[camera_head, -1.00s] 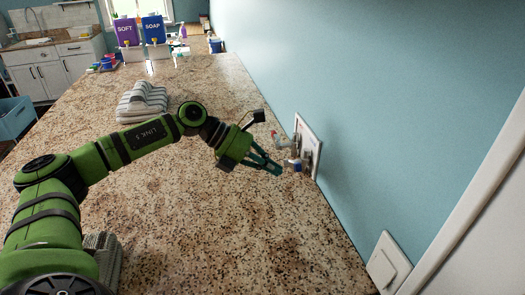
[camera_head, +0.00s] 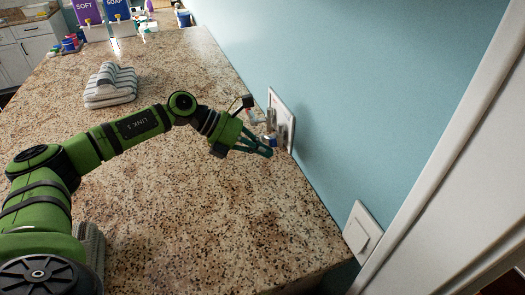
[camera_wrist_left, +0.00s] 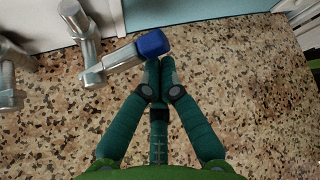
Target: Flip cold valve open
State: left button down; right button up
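The cold valve has a blue-tipped lever (camera_head: 270,140) at a metal fitting on a wall plate (camera_head: 283,122). In the left wrist view its blue tip (camera_wrist_left: 152,43) points right from the metal stem, just beyond my fingertips. My left gripper (camera_head: 267,151) is at the valve, low over the counter. In the left wrist view its teal fingers (camera_wrist_left: 160,78) meet at the tips, with nothing seen between them. They are right beside the blue tip; I cannot tell whether they touch it. The other valve is partly hidden behind my gripper. My right gripper is not in view.
The speckled counter (camera_head: 200,215) is clear around my left arm. A folded striped towel (camera_head: 110,86) lies farther back. SOFT (camera_head: 88,12) and SOAP (camera_head: 118,10) dispensers stand at the far end. A light switch (camera_head: 362,233) is on the blue wall at right.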

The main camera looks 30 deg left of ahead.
pick_arm(q)
jog(key=shift+w+a+r+n+h+b, duration=0.1)
jog(key=shift+r+n+h+b, duration=0.15)
jog(key=shift+n+h+b, duration=0.1)
jog(key=shift+w+a+r+n+g+h+b, duration=0.1)
jog(key=shift+r+n+g+h+b, duration=0.2)
jog(key=shift+b, duration=0.3)
jog(key=shift+w+a+r+n+g+h+b, duration=0.2)
jog(key=shift+r+n+g+h+b, duration=0.1)
jog(key=shift+n+h+b, duration=0.25)
jog(key=shift+w+a+r+n+g+h+b, duration=0.1)
jog(key=shift+a+r+n+g+h+b, duration=0.2)
jog(key=shift+h+b, duration=0.35)
jog(key=shift+w+a+r+n+h+b, duration=0.2)
jog(key=shift+w+r+n+h+b, duration=0.05)
jog(key=shift+n+h+b, duration=0.35)
jog(key=shift+w+a+r+n+h+b, duration=0.15)
jog(key=shift+w+r+n+h+b, duration=0.1)
jog(key=shift+n+h+b, duration=0.3)
jog(key=shift+w+a+r+n+h+b, duration=0.25)
jog(key=shift+n+h+b, duration=0.15)
jog(key=shift+n+b, duration=0.2)
jog(key=shift+w+a+r+n+h+b, duration=0.1)
jog(key=shift+a+r+n+h+b, duration=0.15)
jog(key=shift+n+h+b, duration=0.25)
